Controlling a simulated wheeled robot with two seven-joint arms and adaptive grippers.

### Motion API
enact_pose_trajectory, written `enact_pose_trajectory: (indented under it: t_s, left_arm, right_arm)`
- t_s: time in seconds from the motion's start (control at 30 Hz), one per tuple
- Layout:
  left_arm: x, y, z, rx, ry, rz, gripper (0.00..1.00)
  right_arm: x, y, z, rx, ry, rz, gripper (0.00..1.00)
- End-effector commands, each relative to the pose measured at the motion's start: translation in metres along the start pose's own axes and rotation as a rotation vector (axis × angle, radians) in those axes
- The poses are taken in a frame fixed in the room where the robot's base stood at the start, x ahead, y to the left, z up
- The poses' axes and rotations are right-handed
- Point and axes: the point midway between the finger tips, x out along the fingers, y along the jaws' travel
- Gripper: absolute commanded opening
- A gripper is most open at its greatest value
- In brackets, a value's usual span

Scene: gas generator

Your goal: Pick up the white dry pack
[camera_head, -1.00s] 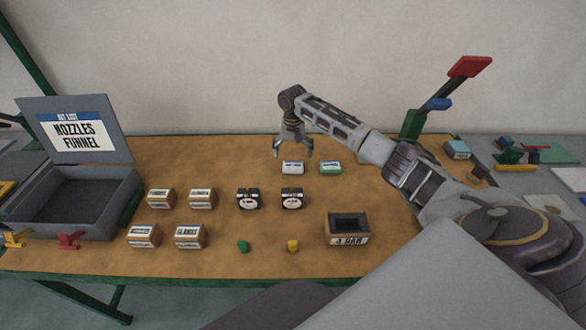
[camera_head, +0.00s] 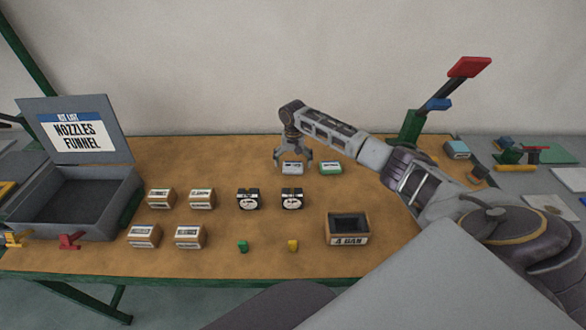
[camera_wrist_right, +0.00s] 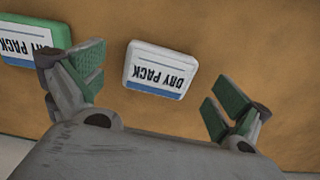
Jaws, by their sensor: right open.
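The white dry pack (camera_head: 292,168) lies flat on the brown table, toward the back and middle. In the right wrist view the white dry pack (camera_wrist_right: 160,70) sits between my spread fingers, with its label and blue stripe showing upside down. My right gripper (camera_head: 293,163) is open above it, pointing down; its green-padded fingers also show in the wrist view (camera_wrist_right: 160,95). I see no contact with the pack. A green dry pack (camera_head: 330,168) lies just right of the white one and shows in part at the wrist view's left edge (camera_wrist_right: 35,42). My left gripper is not in view.
An open grey case (camera_head: 75,200) with a "Nozzles Funnel" list stands at the left. A green post with a red lever (camera_head: 469,67) rises at the back right.

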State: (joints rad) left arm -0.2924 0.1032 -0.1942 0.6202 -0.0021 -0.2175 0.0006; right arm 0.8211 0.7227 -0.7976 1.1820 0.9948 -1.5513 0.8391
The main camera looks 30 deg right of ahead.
Motion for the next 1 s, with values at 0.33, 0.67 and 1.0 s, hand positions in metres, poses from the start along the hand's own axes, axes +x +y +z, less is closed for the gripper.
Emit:
enact_pose_trajectory:
  t_s: [0.33,0.67,1.0]
  left_arm:
    - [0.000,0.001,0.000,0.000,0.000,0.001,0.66]
    - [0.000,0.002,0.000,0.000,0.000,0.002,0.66]
    - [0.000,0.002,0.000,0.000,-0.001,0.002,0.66]
  right_arm:
    - [0.016,0.000,0.001,0.000,0.000,0.000,1.00]
    - [0.016,0.000,0.001,0.000,0.000,0.001,1.00]
    - [0.016,0.000,0.001,0.000,0.000,0.001,0.58]
